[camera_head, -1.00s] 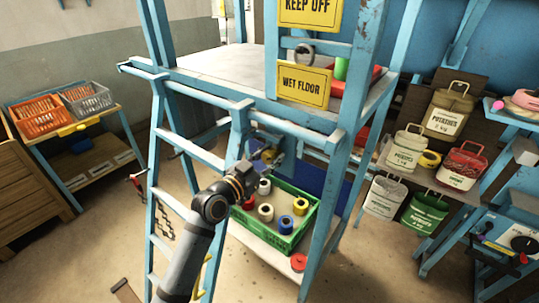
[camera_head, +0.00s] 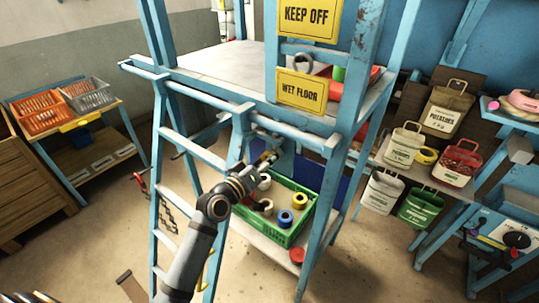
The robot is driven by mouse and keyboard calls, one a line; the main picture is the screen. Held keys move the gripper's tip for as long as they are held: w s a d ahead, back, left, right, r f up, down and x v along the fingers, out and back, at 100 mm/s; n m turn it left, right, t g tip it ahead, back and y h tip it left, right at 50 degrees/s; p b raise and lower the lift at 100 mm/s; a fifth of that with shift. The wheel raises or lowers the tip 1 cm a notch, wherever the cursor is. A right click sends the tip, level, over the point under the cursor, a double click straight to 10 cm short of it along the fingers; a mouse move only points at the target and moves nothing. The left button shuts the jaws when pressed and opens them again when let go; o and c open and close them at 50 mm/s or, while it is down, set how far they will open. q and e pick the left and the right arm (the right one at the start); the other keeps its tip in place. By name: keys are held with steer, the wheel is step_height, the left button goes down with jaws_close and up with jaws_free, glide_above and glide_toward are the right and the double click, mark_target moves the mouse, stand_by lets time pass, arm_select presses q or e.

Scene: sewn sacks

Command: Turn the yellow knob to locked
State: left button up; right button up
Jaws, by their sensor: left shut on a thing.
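The yellow knob (camera_head: 267,156) is on the blue frame, under the upper shelf and above the green crate. Only a small yellow part shows, because my left gripper covers most of it. My left gripper (camera_head: 265,160) comes up from the lower left and is shut on the knob. The fingertips are small and partly hidden, and I cannot read the knob's angle or any locked mark. My right gripper is not in view.
A green crate (camera_head: 274,237) with several tape rolls stands below my gripper. Blue rails (camera_head: 285,122) and a ladder (camera_head: 190,148) surround the arm closely. Yellow signs (camera_head: 302,91) hang above. Sacks (camera_head: 404,147) hang at the right. Open floor lies at the lower left.

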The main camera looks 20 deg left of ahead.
arm_select(q)
steer(key=shift+f+n, duration=0.1)
steer(key=shift+n, duration=0.5)
steer(key=o, duration=1.2)
steer(key=shift+s+a, duration=0.1)
steer(key=shift+s, duration=0.15)
steer(key=v, duration=0.7)
steer(key=shift+w, duration=0.1)
